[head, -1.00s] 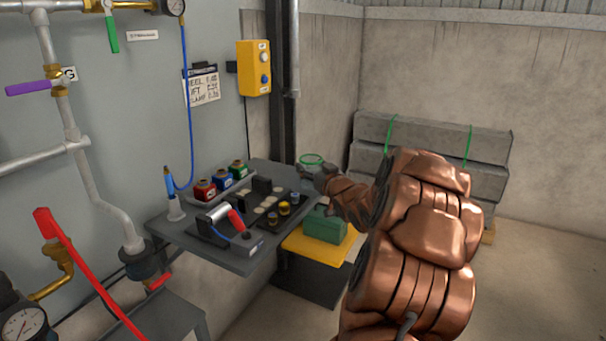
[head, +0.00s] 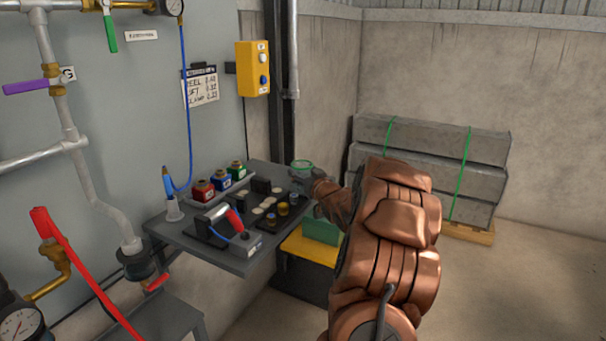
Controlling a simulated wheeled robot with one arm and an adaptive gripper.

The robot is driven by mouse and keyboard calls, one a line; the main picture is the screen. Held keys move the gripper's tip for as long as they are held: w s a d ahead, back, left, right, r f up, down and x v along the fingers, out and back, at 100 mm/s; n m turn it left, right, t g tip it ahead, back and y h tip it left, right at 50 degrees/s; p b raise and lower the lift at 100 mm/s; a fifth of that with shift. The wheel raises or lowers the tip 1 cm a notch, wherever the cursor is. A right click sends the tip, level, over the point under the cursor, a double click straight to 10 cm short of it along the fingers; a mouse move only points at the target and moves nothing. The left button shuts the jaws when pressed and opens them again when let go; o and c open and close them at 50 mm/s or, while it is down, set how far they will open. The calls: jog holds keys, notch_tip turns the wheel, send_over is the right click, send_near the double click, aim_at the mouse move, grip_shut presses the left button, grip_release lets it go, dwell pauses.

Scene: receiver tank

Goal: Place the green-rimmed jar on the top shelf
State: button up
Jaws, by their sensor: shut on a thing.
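The green-rimmed jar (head: 302,167) is a small clear vessel with a green ring at its top. It shows at the back right corner of the grey shelf (head: 190,245), upright as far as I can see. My gripper (head: 306,181) is shut on the jar, reaching in from the right. The jar's lower part is hidden by my gripper, so I cannot tell whether it touches the shelf or hangs just over its edge.
On the shelf stand red (head: 203,190), blue (head: 221,179) and green (head: 238,170) bottles, a black tray (head: 270,222) with discs and small jars, and a red-handled tool (head: 235,219). A green box (head: 321,230) sits on a yellow-topped stand (head: 306,248) below. Concrete blocks (head: 430,145) stand behind.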

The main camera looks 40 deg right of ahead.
jog(key=shift+f, duration=0.1)
jog(key=o, duration=1.2)
jog(key=shift+o, duration=0.2)
